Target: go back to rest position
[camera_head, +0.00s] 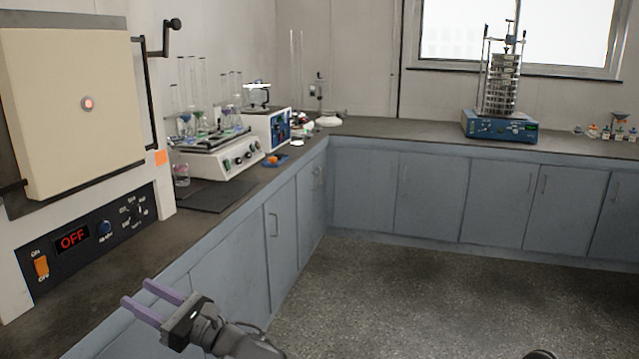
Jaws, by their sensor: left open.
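My left gripper (143,302) is at the lower left of the head view, in front of the left counter's cabinet doors. Its two purple fingers are apart, with nothing between them, and point to the left. A small dark piece (540,354) shows at the bottom edge right of centre; I cannot tell what it is. My right gripper is not in view. The sieve shaker (500,125), with a blue base and a stack of metal sieves, stands on the back counter at the right.
The left counter (130,250) holds a furnace (70,110) with its display reading OFF, and a white shaker (222,158) with glassware. A blue-fronted device (268,128) stands behind it. Small bottles (605,132) stand at the far right. The floor (400,300) is clear.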

